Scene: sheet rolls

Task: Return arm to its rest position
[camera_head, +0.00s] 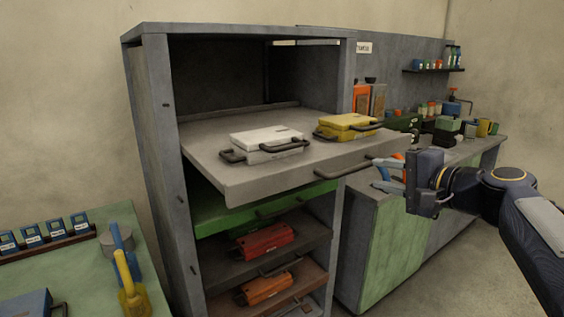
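My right arm comes in from the right, and my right gripper (384,175) is at the right end of the pulled-out grey tray (222,166). Its two fingers look spread apart, with nothing seen held between them. The tips are close to the end of the tray's dark front handle (343,171); I cannot tell whether they touch it. My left gripper is not in view.
A white case (266,138) and a yellow case (347,122) lie on the tray, which juts from the grey cabinet (160,130). Lower shelves hold a red case (264,241) and an orange case (267,287). A cluttered workbench (375,250) stands behind my gripper; a green table (92,270) is at left.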

